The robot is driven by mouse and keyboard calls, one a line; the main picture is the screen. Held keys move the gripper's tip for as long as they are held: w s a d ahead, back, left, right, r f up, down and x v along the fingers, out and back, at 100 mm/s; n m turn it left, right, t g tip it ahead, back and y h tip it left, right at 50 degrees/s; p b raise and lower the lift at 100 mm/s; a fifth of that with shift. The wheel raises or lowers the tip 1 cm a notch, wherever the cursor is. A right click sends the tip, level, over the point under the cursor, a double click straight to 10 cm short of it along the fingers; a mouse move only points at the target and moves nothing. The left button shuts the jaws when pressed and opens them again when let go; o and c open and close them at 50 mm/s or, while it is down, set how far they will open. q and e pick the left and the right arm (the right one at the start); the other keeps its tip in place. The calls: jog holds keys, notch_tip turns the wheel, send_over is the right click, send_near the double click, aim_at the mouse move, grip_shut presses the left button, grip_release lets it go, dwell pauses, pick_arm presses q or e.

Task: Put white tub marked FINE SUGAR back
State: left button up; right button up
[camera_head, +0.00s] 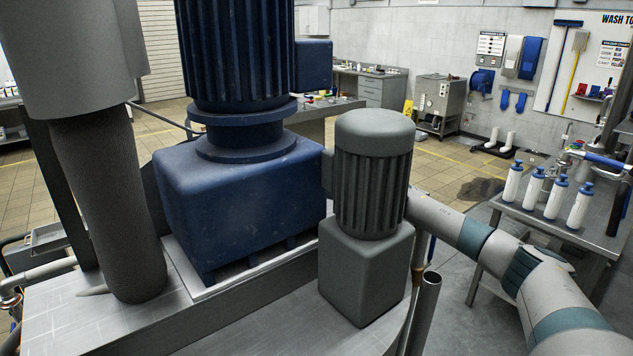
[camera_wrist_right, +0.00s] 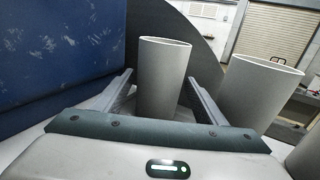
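I cannot make out a white tub marked FINE SUGAR in either view. In the right wrist view my right gripper (camera_wrist_right: 160,78) has its two fingers spread apart. A plain pale grey, open-topped tapered cylinder (camera_wrist_right: 164,72) shows upright between them, with no marking and its base hidden by the gripper body. I see no clear contact with the fingers. A second such cylinder (camera_wrist_right: 258,92) stands to its right, outside the fingers. In the head view my right arm runs in from the right and passes behind the grey motor, which hides the gripper. My left gripper is not in view.
A big blue motor and gearbox (camera_head: 240,200) and a grey motor (camera_head: 371,185) stand on the metal mixer top (camera_head: 250,290). A steel table (camera_head: 600,235) at the right carries several white bottles with blue caps (camera_head: 557,197). Open tiled floor (camera_head: 440,165) lies behind.

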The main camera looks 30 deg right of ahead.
jog(key=shift+r, duration=0.2)
jog(key=shift+s+d+f, duration=0.1)
jog(key=shift+s+f, duration=0.05)
jog(key=shift+f, duration=0.1)
jog(key=shift+s+d+b, duration=0.25)
jog(key=shift+s+b, duration=0.05)
jog(key=shift+b, duration=0.1)
jog(key=b+v, duration=0.7)
jog(key=v, duration=0.2)
jog(key=shift+s+f, duration=0.1)
jog(key=shift+s, duration=0.05)
jog(key=shift+s+d+b, duration=0.3)
jog(key=shift+s+b, duration=0.1)
jog(key=shift+s, duration=0.1)
jog(key=shift+s+r, duration=0.2)
jog(key=shift+r, duration=0.1)
jog(key=shift+d, duration=0.1)
